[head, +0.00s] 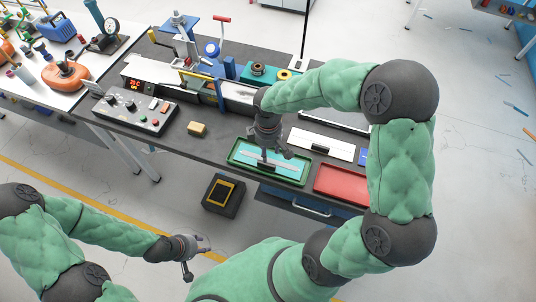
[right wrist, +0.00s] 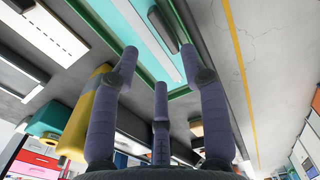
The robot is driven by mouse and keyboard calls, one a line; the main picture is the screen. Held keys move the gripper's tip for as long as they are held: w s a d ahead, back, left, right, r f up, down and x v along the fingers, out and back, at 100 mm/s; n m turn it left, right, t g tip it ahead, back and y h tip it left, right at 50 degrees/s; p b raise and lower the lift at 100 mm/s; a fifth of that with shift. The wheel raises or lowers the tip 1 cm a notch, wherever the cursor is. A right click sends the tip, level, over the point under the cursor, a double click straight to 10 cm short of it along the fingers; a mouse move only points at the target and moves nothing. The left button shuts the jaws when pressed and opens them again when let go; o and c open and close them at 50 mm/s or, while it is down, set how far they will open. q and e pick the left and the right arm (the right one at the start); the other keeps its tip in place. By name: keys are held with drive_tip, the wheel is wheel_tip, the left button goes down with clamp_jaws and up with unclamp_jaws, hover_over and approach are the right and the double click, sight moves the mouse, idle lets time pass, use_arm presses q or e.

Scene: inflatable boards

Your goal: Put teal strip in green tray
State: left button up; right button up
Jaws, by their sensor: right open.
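The green tray (head: 236,163) lies on the grey bench near its front edge. A teal strip (head: 290,173) lies flat inside it, with a pale narrow bar and a dark block on top. In the right wrist view the teal strip (right wrist: 127,18) and the tray's green rim (right wrist: 203,70) show beyond my fingers. My right gripper (head: 273,153) is over the tray, its fingers spread and nothing between them; its fingers (right wrist: 165,75) also show in the right wrist view. It partly hides the tray. My left gripper (head: 196,257) is open and empty, away from the bench.
A red tray (head: 342,184) lies right of the green tray. A white board (head: 335,151) with a dark block lies behind. A control box (head: 135,110) and a tan block (head: 197,129) are to the left. A black box (head: 224,195) with a yellow frame stands below the bench.

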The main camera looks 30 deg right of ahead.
wheel_tip(320, 180, up, 4)
drive_tip(key=s+a+f+m+y, duration=0.1)
drive_tip(key=s+a+f+m, duration=0.2)
drive_tip(key=a+f, duration=0.2)
drive_tip(key=s+a+f+m+y, duration=0.1)
drive_tip(key=s+a+f+m, duration=0.3)
drive_tip(key=f, duration=0.7)
drive_tip(key=s+a+f+m+y, duration=0.2)
drive_tip(key=s+a+f+m, duration=0.1)
drive_tip(key=f, duration=0.6)
drive_tip(key=s+a, duration=0.1)
drive_tip(key=a, duration=0.1)
drive_tip(key=shift+s+a+p, duration=0.15)
drive_tip(key=shift+a+p, duration=0.15)
drive_tip(key=shift+p, duration=0.1)
